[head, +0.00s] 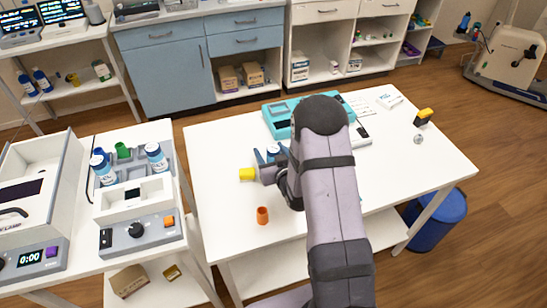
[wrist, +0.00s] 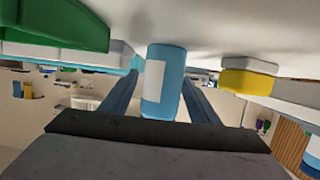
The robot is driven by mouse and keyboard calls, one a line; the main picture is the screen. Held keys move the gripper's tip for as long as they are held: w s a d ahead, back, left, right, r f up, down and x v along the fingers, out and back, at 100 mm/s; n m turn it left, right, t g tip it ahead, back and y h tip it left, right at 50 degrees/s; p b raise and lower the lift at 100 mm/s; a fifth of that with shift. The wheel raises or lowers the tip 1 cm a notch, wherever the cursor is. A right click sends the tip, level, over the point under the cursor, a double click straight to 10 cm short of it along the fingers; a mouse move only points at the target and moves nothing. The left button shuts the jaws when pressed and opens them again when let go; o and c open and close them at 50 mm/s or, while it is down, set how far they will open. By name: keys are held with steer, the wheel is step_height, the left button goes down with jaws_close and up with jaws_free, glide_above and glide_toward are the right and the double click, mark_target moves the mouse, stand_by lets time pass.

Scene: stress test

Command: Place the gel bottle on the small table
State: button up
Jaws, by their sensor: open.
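In the wrist view a blue bottle (wrist: 176,84) with a white label stands between the two blue fingers of my gripper (wrist: 160,78). The fingers are apart, with a narrow gap seen on each side of the bottle. I cannot tell for sure that this is the gel bottle. In the head view my gripper (head: 268,154) is over the white middle table (head: 222,150), partly hidden by my own arm. The bottle between the fingers is not clearly seen there. I cannot tell which table is the small one.
Blue-and-white bottles (head: 156,158) stand in a grey rack on the left table. An orange cup (head: 262,215) stands near the middle table's front edge. A teal device (head: 278,120) is at its back. A blue bin (head: 440,220) stands right. The table's right side is mostly clear.

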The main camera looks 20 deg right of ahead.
steer(key=shift+w, duration=0.1)
steer(key=c, duration=1.2)
steer(key=shift+r, duration=0.15)
steer(key=shift+c, duration=0.2)
step_height(320, 180, up, 10)
steer(key=shift+b, duration=0.45)
step_height(320, 180, up, 4)
steer(key=p, duration=0.3)
steer(key=shift+f+p, duration=0.25)
steer(key=shift+p, duration=0.15)
